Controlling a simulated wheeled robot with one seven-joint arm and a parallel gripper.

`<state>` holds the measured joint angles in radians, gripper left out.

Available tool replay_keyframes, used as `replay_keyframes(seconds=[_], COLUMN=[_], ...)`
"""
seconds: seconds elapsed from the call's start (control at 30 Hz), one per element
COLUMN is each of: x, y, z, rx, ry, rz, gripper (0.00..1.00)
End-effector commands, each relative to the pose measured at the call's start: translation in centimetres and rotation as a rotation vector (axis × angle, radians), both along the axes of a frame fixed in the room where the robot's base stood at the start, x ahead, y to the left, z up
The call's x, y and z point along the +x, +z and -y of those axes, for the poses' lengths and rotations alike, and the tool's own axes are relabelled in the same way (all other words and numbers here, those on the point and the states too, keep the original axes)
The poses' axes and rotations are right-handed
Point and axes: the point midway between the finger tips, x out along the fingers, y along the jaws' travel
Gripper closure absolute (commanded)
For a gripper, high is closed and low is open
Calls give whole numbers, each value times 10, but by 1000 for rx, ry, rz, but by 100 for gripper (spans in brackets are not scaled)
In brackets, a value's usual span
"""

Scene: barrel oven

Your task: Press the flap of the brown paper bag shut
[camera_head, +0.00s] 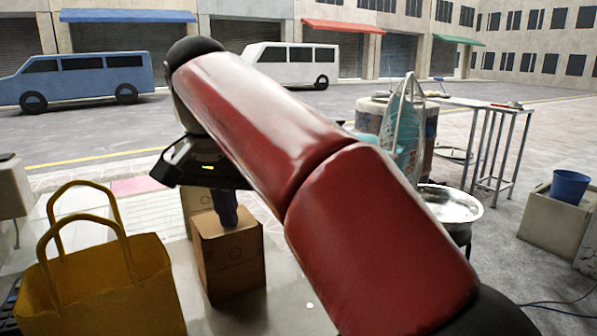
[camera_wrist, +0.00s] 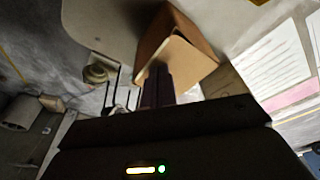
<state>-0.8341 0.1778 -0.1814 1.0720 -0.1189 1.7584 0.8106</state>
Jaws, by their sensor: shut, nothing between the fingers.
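The brown paper bag (camera_head: 231,265) stands upright on the pale table in the head view, box-shaped with a light tan top. In the wrist view the bag (camera_wrist: 182,52) shows a lighter tan panel and a darker brown side. I cannot tell how far its flap is raised. My gripper (camera_head: 226,222) points down with its dark fingers at the bag's top. In the wrist view the fingertips (camera_wrist: 158,70) are together and overlap the edge of the tan panel. They hold nothing. Whether they touch the bag I cannot tell.
A yellow tote bag (camera_head: 95,285) with tall handles stands close on the left. Another brown bag or box (camera_head: 195,203) is partly hidden behind the paper bag. A metal bowl (camera_head: 452,208) is to the right, beyond my red arm. The table right of the bag looks clear.

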Motion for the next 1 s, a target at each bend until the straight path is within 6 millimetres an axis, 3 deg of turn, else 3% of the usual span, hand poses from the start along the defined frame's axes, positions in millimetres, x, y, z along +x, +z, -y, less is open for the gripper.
replay_keyframes(seconds=[1.0], x=[1], y=[73], z=[-1], rx=[1], ry=[-1], rz=[1], gripper=[100])
